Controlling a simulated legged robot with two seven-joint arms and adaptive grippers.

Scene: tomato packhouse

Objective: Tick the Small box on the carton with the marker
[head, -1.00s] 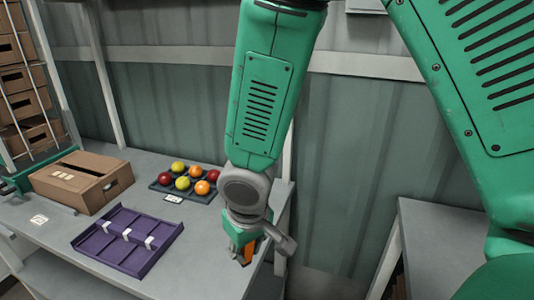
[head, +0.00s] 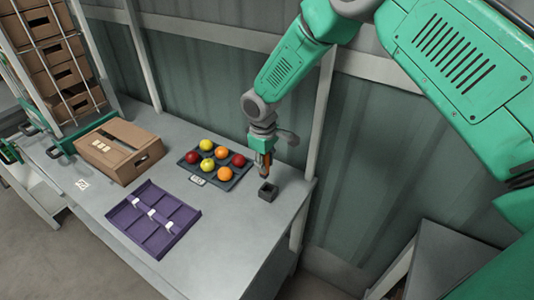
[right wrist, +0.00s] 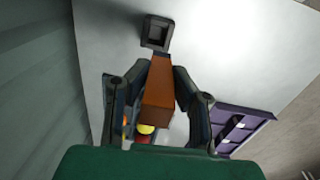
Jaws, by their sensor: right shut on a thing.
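My right gripper (head: 264,155) is shut on an orange marker (head: 265,170). It holds the marker above a small dark square holder (head: 268,192) near the table's right end. In the right wrist view the marker (right wrist: 159,95) lies between the two fingers, its dark tip toward the holder (right wrist: 156,32) and apart from it. The brown carton (head: 122,151) stands on the table at the back left, with small pale labels (head: 101,145) on its top. Their print is too small to read. I cannot make out my left gripper.
A dark tray (head: 217,179) of several red, yellow and orange tomatoes lies between gripper and carton. A purple divided tray (head: 152,220) lies in front. A rack of cartons (head: 52,55) stands at the far left. The table's front right (head: 235,240) is clear.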

